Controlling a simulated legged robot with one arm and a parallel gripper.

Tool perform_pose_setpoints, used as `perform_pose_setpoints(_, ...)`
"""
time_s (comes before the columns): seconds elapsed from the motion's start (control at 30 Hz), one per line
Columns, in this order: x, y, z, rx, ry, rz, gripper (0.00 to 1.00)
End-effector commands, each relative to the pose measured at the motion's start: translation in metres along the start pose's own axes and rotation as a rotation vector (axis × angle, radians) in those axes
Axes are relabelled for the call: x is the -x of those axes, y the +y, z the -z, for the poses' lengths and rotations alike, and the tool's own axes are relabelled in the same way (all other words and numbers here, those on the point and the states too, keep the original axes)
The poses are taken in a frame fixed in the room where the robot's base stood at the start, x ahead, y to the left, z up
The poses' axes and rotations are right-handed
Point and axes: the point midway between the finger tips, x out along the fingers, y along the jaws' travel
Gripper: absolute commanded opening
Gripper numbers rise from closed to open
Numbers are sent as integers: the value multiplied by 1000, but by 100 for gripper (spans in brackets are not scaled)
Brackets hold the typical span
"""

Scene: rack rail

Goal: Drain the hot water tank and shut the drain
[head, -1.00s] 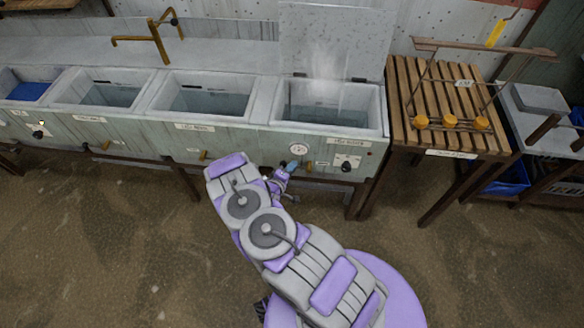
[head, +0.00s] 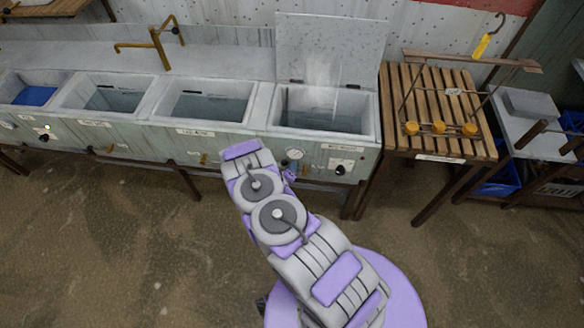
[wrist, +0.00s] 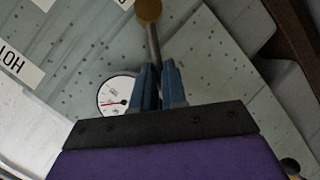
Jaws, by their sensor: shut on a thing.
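The hot water tank (head: 373,124) is the right-hand basin of the row in the head view. Its lid (head: 331,50) stands open behind it, and faint steam rises over water low inside. In the wrist view, my gripper (wrist: 158,72) has its blue fingers shut on the stem of the drain handle (wrist: 153,40), which ends in a brass-coloured knob. A round white gauge (wrist: 118,96) with a red needle is left of the fingers, also visible on the tank front in the head view (head: 293,154).
Several other basins stand left of the tank, with a brass swing tap (head: 157,45) behind. A slatted wooden table (head: 392,95) with a wire frame and orange knobs stands close on the right. A control knob (head: 340,170) is on the tank's front. Floor in front is clear.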

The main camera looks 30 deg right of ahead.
Motion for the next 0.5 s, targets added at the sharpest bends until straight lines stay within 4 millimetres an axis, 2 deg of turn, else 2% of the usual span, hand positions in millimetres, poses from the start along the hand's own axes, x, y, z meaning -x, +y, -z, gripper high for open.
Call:
perform_pose_setpoints(0.3,1,-4,4,1,10,10,0)
perform_pose_setpoints(0.33,1,-4,4,1,9,11,15)
perform_pose_setpoints(0.5,0,-2,2,0,6,7,31)
